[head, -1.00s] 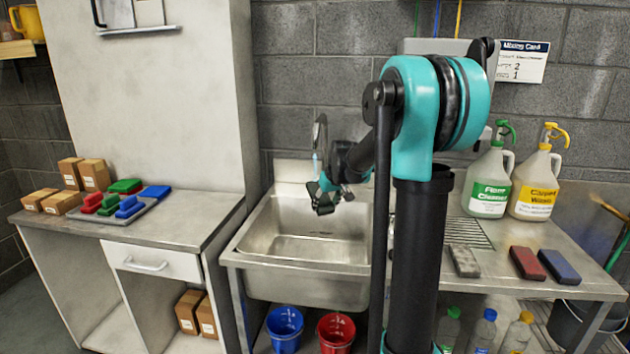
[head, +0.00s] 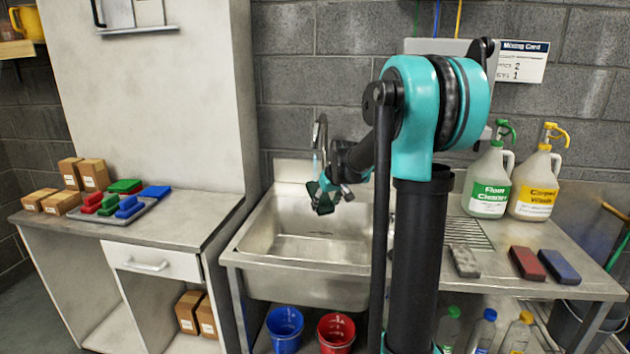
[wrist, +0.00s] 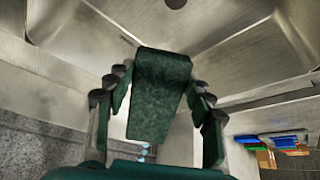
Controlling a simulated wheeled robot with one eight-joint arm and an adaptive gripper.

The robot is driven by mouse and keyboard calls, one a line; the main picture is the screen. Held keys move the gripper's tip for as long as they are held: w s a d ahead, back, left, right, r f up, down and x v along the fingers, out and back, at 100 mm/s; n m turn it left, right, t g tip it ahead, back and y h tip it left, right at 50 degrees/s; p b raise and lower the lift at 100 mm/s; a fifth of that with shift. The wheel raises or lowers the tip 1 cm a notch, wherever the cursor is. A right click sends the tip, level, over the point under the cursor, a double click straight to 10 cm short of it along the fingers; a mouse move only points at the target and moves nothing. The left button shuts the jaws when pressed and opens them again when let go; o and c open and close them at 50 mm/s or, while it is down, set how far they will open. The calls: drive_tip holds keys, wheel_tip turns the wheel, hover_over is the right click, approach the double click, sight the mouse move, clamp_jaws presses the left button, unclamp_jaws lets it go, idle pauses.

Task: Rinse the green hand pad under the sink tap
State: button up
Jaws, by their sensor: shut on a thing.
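The green hand pad (wrist: 160,95) is held between the two fingers of my gripper (wrist: 160,90) in the wrist view. In the head view my gripper (head: 325,200) is over the steel sink basin (head: 300,248), below and close to the tap (head: 320,132). A thin light-blue stream (head: 316,166) shows under the tap spout, beside the gripper. I cannot tell whether the stream touches the pad. The pad is small and dark in the head view, partly hidden by the fingers.
A tray (head: 150,207) of red, green and blue pads or brushes lies on the left counter. Jugs (head: 490,185), a grey block (head: 464,260), a dark red block (head: 527,263) and a blue block (head: 559,266) stand right of the sink. Blue and red buckets (head: 285,328) are below.

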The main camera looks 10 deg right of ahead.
drive_tip(key=s+d, duration=0.3)
drive_tip(key=s, duration=0.8)
idle(0.4)
drive_tip(key=w+a+f+m, duration=0.1)
drive_tip(key=w+f, duration=0.2)
drive_tip(key=f, duration=0.5)
drive_tip(key=w+f+m+h, duration=0.1)
drive_tip(key=w+f, duration=0.3)
drive_tip(key=f, duration=0.4)
drive_tip(key=shift+a+f+m+h, duration=0.15)
drive_tip(key=shift+a+m+h, duration=0.15)
drive_tip(key=shift+a+m, duration=0.15)
